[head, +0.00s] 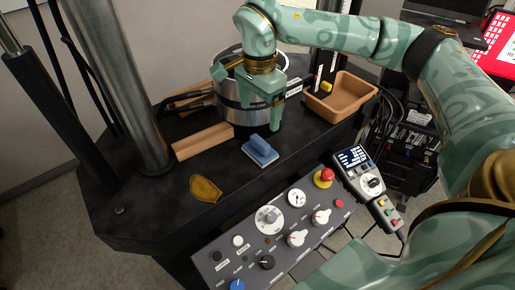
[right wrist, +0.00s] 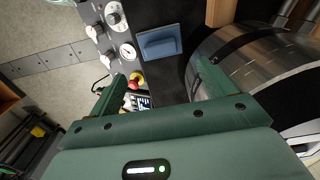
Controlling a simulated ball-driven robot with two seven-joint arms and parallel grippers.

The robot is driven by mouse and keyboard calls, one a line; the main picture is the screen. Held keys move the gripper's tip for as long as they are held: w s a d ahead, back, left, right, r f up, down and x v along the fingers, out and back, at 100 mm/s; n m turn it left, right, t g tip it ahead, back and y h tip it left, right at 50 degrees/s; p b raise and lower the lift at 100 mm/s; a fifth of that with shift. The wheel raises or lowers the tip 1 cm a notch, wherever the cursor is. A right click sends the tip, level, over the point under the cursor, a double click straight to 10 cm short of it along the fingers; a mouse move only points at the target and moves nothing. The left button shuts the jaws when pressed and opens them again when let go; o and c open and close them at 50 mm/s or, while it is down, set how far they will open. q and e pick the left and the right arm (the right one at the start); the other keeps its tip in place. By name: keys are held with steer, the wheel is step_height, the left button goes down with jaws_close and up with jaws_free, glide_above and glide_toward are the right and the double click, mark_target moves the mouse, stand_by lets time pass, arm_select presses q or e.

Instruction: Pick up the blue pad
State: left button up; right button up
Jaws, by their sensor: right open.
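The blue pad (head: 260,151) is a small block with a raised blue handle on a pale base. It lies on the black machine table (head: 150,215), in front of the steel cylinder. In the right wrist view the blue pad (right wrist: 160,44) shows at the top middle, beyond the fingertips. My right gripper (head: 261,114) is open and empty. In the head view it appears above and behind the pad, in front of the cylinder, apart from the pad. Its spread green fingers also show in the right wrist view (right wrist: 161,88). My left gripper is not in view.
The steel cylinder (head: 229,92) stands just behind the pad. Wooden blocks (head: 203,141) lie left of it and a tan tray (head: 342,97) right. A control panel (head: 250,245) with a red stop button and a handheld pendant (head: 367,185) are in front. A yellowish patch (head: 205,189) lies left.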

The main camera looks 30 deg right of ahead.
glide_above(259, 141)
step_height(259, 141, down, 5)
steer(key=shift+f+b, duration=0.1)
steer(key=shift+b, duration=0.35)
steer(key=shift+f, duration=0.2)
step_height(259, 141, down, 6)
steer(key=shift+r+b, duration=0.25)
steer(key=shift+b, duration=0.45)
steer(key=shift+c, duration=1)
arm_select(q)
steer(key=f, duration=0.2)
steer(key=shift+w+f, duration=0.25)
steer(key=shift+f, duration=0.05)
arm_select(e)
steer(key=c, duration=0.9)
